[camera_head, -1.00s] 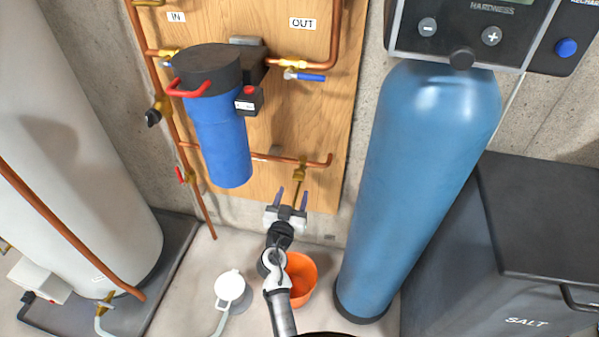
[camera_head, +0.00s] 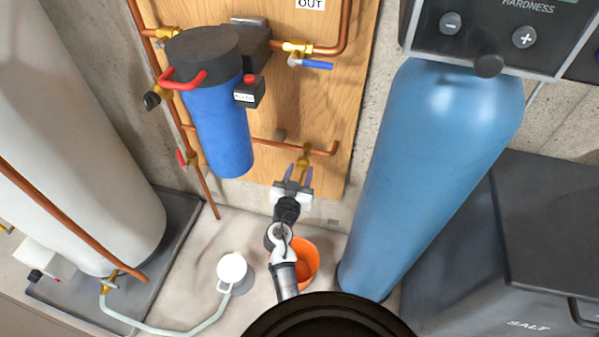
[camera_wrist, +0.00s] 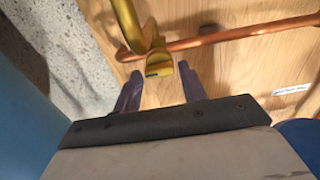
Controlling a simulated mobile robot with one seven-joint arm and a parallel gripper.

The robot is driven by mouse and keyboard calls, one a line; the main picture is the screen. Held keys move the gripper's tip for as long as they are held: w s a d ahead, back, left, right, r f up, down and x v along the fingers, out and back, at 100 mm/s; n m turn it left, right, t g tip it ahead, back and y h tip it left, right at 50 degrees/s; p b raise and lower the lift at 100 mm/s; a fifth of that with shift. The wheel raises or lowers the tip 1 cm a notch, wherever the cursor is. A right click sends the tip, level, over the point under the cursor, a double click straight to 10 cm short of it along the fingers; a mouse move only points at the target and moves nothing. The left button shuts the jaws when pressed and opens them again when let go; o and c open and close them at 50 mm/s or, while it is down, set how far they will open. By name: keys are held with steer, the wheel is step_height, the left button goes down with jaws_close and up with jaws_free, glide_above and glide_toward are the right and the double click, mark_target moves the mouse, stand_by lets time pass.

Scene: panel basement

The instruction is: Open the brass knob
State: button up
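The brass knob (camera_head: 304,161) is a small brass fitting on the copper pipe low on the wooden panel. In the wrist view the brass piece (camera_wrist: 159,60) hangs below a curved brass spout beside the pipe. My gripper (camera_head: 300,172) is just below and in front of it in the head view. The two purple fingers of my gripper (camera_wrist: 160,76) are apart, one on either side of the brass piece's lower end. I see no clear contact, and the depth between them is hard to judge.
A blue filter housing (camera_head: 220,130) hangs left of my gripper. A tall blue tank (camera_head: 435,165) stands close on the right. An orange bucket (camera_head: 306,262) and a white-lidded container (camera_head: 232,268) stand on the floor below. A red-handled valve (camera_head: 182,158) is further left.

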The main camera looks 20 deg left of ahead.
steer(key=c, duration=0.6)
steer(key=shift+c, duration=0.2)
steer(key=shift+n, duration=0.3)
steer(key=shift+n+b, duration=0.65)
steer(key=shift+n, duration=0.35)
steer(key=n+b, duration=0.1)
steer(key=n, duration=0.2)
steer(key=shift+n, duration=0.3)
steer(key=n, duration=0.5)
steer(key=shift+a, duration=0.15)
steer(key=n, duration=0.5)
steer(key=shift+n+p, duration=0.3)
steer(key=shift+p, duration=0.05)
